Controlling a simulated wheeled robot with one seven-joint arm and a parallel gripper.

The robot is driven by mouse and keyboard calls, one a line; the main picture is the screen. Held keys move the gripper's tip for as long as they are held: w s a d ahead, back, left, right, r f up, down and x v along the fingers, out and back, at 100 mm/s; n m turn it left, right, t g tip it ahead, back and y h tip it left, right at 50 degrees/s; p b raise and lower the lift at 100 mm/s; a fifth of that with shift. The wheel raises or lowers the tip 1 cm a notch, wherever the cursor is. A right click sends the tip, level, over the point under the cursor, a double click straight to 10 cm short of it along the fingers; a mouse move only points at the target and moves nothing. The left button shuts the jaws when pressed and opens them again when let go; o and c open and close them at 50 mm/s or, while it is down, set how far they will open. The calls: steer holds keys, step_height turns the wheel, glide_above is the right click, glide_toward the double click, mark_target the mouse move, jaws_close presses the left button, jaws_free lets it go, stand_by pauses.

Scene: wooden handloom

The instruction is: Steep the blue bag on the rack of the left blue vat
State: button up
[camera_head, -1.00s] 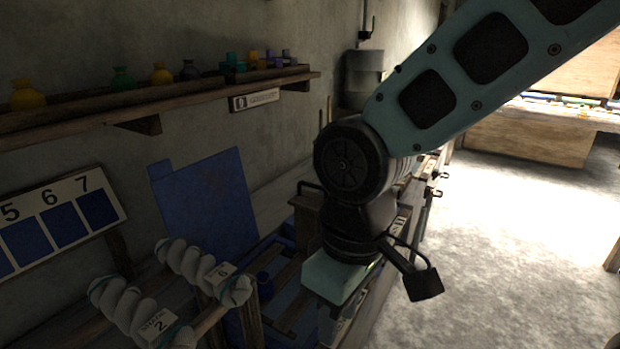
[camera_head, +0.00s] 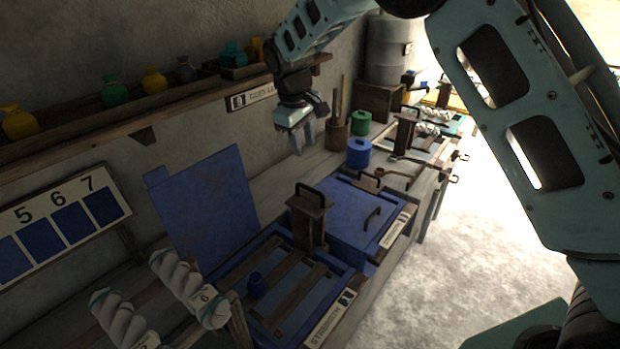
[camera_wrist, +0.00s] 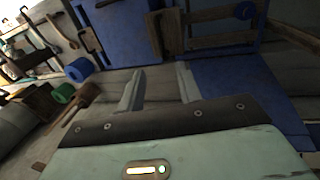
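The small blue bag (camera_head: 257,285) sits on the wooden slats of the rack (camera_head: 290,297) over the left blue vat (camera_head: 335,290). This vat is uncovered. A wooden block with a dark handle (camera_head: 308,215) stands at its far end. My gripper (camera_head: 299,143) is high near the wall shelf, well away from the bag. Its two fingers are spread with nothing between them, as the wrist view (camera_wrist: 161,88) also shows. In the wrist view, part of the left vat's rack (camera_wrist: 222,40) shows at the upper right.
A blue panel (camera_head: 205,205) leans against the wall behind the left vat. The neighbouring vat has a blue lid (camera_head: 350,212) on. A blue canister (camera_head: 358,153) and a green one (camera_head: 361,122) stand beyond. A shelf (camera_head: 140,115) holds several bottles.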

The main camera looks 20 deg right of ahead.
mark_target(311, 188)
steer(key=f+p, duration=0.1)
steer(key=f, duration=0.3)
steer(key=w+d+f+p, duration=0.1)
steer(key=f, duration=0.4)
steer(key=d+f+p, duration=0.1)
steer(key=f+p, duration=0.1)
steer(key=f, duration=0.3)
steer(key=shift+w+d+f, duration=0.2)
steer(key=shift+w, duration=0.1)
jaws_close()
